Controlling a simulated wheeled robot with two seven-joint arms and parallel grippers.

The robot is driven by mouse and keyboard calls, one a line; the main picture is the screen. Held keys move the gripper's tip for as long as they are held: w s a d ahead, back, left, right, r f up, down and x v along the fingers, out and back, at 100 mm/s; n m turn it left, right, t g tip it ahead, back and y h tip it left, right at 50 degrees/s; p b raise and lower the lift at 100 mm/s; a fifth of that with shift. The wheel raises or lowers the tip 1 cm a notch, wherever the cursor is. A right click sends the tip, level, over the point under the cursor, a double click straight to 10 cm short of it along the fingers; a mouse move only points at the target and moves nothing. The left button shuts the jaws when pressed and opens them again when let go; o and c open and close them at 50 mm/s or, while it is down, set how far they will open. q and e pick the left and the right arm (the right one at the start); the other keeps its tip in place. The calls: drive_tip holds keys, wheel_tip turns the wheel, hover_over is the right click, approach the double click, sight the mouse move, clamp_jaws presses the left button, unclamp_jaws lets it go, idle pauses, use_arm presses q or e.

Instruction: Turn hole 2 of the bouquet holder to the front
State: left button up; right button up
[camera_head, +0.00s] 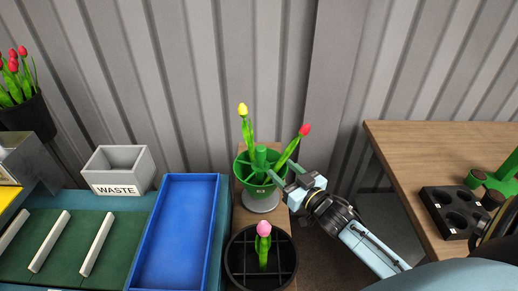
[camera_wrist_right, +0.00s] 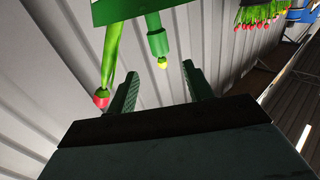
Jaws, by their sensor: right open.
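The green bouquet holder (camera_head: 246,176) stands on a pale round base in the middle of the head view. A yellow tulip (camera_head: 242,110) stands at its left and a red tulip (camera_head: 304,130) leans out to the right. A small label on its front is too small to read. My right gripper (camera_head: 282,174) is open at the holder's right front side, its fingers close to the rim; contact cannot be told. In the right wrist view, the open fingers (camera_wrist_right: 160,84) point towards the holder (camera_wrist_right: 112,10), with the red tulip (camera_wrist_right: 101,98) beside them. My left gripper is out of view.
A round black divided container (camera_head: 233,275) with a pink tulip (camera_head: 263,229) stands in front of the holder. A blue tray (camera_head: 180,235) and grey WASTE bin (camera_head: 120,168) lie left. A wooden table (camera_head: 415,150) with a black holed block (camera_head: 448,210) is right.

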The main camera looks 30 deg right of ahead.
sight(264, 154)
drive_tip(key=w, duration=0.3)
drive_tip(key=shift+w+a, duration=0.1)
drive_tip(key=shift+w, duration=0.2)
drive_tip(key=w, duration=0.6)
drive_tip(key=shift+w+a, duration=0.2)
drive_tip(key=shift+w, duration=0.5)
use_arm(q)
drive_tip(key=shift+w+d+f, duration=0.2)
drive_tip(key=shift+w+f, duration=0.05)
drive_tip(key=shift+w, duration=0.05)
use_arm(e)
clamp_jaws()
